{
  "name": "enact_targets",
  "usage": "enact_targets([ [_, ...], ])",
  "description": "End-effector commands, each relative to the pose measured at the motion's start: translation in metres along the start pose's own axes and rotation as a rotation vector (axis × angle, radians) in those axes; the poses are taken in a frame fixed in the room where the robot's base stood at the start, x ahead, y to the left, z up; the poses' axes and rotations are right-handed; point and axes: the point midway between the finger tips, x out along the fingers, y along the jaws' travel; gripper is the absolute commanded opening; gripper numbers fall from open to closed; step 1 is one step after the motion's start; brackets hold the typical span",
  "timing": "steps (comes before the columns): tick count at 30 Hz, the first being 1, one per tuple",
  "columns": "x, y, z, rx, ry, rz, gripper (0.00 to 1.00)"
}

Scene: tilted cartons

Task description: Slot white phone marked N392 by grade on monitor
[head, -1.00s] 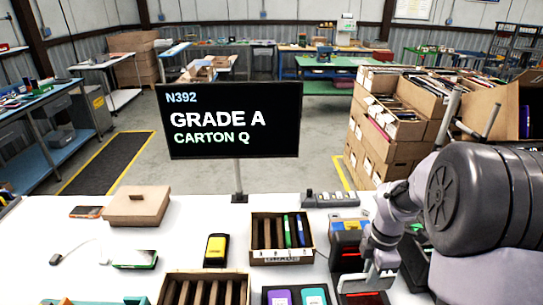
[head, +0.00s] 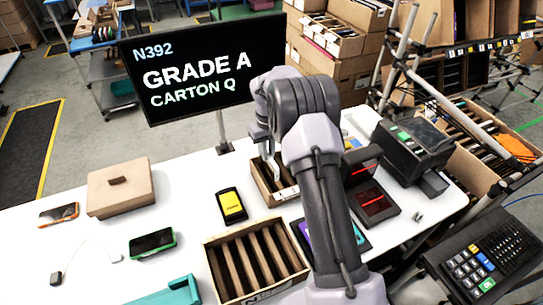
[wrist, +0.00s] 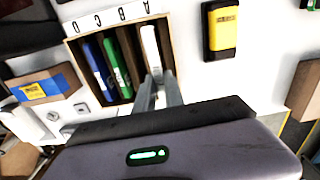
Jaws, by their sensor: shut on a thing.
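My gripper (wrist: 160,92) is shut on a white phone (wrist: 150,46), held edge-up at the slotted carton (wrist: 68,52). In the wrist view the phone lines up with the slot at the right end, under the letter A. A blue phone (wrist: 98,70) and a green phone (wrist: 118,65) stand in slots to its left. I cannot tell how deep the white phone sits. In the head view my arm hides part of this carton (head: 257,183). The monitor (head: 205,68) reads N392, GRADE A, CARTON Q. The phone's mark and carton's name are not readable.
A second slotted carton (head: 213,262) with empty slots stands in front. A yellow-and-black device (head: 231,205) lies left of the first carton. A lidded brown box (head: 120,188), a green-edged phone (head: 152,243) and an orange-edged phone (head: 59,214) lie further left. A red-lit scanner (head: 372,200) stands right.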

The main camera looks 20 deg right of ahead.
Motion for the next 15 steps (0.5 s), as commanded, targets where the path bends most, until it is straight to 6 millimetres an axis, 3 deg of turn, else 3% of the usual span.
enact_targets([
  [8,0.011,0.0,-0.002,0.03,0.0,0.0,0.0],
  [15,0.033,0.0,-0.002,0.028,0.0,0.0,0.0],
])
